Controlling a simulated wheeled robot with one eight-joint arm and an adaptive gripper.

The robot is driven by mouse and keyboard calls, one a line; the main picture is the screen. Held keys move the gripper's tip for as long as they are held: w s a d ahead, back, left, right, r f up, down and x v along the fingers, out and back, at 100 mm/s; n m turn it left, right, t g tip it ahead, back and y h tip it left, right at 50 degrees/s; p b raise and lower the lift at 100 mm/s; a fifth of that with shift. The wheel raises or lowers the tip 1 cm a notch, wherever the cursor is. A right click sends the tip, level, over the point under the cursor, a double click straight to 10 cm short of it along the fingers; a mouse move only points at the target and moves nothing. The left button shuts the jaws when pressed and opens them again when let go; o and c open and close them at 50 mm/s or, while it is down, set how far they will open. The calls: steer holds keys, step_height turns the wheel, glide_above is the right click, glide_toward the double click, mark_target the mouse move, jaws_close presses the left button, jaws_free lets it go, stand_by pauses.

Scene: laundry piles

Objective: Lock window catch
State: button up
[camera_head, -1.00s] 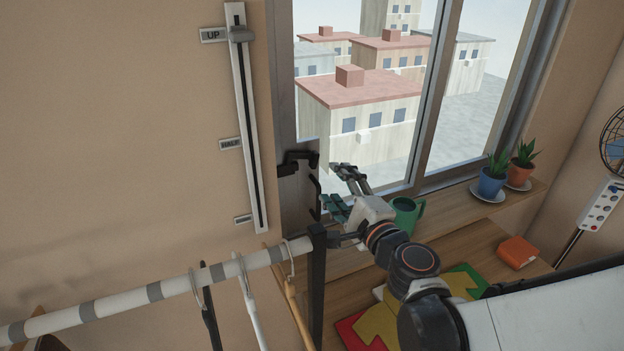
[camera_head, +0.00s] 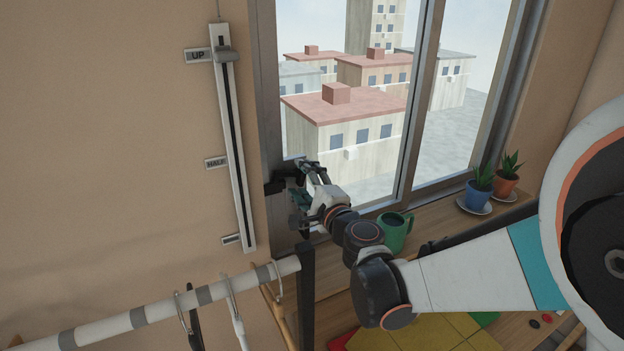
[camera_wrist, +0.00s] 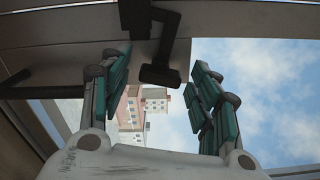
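The black window catch (camera_head: 277,187) sits on the left frame of the window (camera_head: 271,130). My gripper (camera_head: 303,183) is at the catch in the head view and covers much of it. In the wrist view the bent black handle of the catch (camera_wrist: 161,74) shows between my two spread fingers (camera_wrist: 157,92). Gaps show on both sides of the handle, so the fingers look open and not closed on it. Whether a finger touches the catch cannot be told.
A wall slider (camera_head: 233,140) marked UP and HALF has its knob near the top. A striped clothes rail (camera_head: 150,312) with hangers lies below left. A green mug (camera_head: 395,236) and potted plants (camera_head: 479,190) stand on the sill to the right.

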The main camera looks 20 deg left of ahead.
steer(key=c, duration=0.9)
steer(key=shift+n+b, duration=0.55)
steer(key=shift+n, duration=1.05)
steer(key=o, duration=1.1)
steer(key=shift+c, duration=0.2)
steer(key=v, duration=1.2)
